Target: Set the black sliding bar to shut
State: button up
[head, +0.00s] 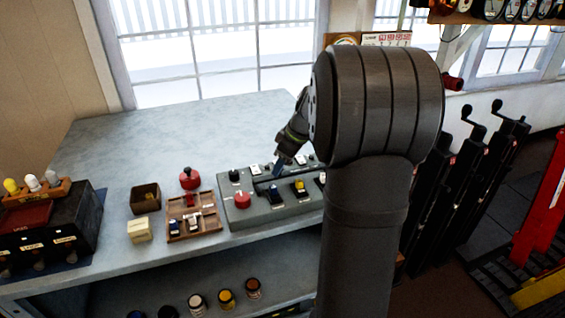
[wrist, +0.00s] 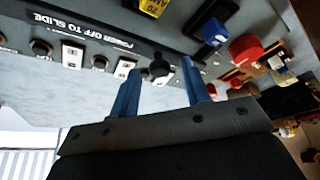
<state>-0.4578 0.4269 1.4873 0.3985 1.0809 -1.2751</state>
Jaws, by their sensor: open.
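The grey control panel (head: 250,216) stands on the bench. A long black bar (head: 265,185) runs along its middle, partly hidden by my gripper in the head view. In the wrist view the black bar (wrist: 75,27) carries white lettering reading "POWER OFF TO SLIDE". My gripper (head: 277,167) is over the back part of the panel. In the wrist view my gripper (wrist: 160,75) is open, its two blue fingers apart. A black knob (wrist: 160,68) shows between the fingertips; I cannot tell whether they touch anything. The bar's exact position is unclear.
The panel also bears a red button (head: 242,201), a yellow switch (head: 299,186) and a dark blue switch (head: 276,196). A wooden tray (head: 205,226), a brown box (head: 145,198) and a red knob (head: 189,178) stand left of it. The bench behind is clear.

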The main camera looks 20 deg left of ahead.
grip_shut()
jog(key=shift+s+d, duration=1.15)
jog(key=shift+d, duration=0.05)
grip_release()
jog(key=v, duration=1.7)
jog(key=shift+d+r, duration=0.15)
jog(key=shift+r, duration=0.05)
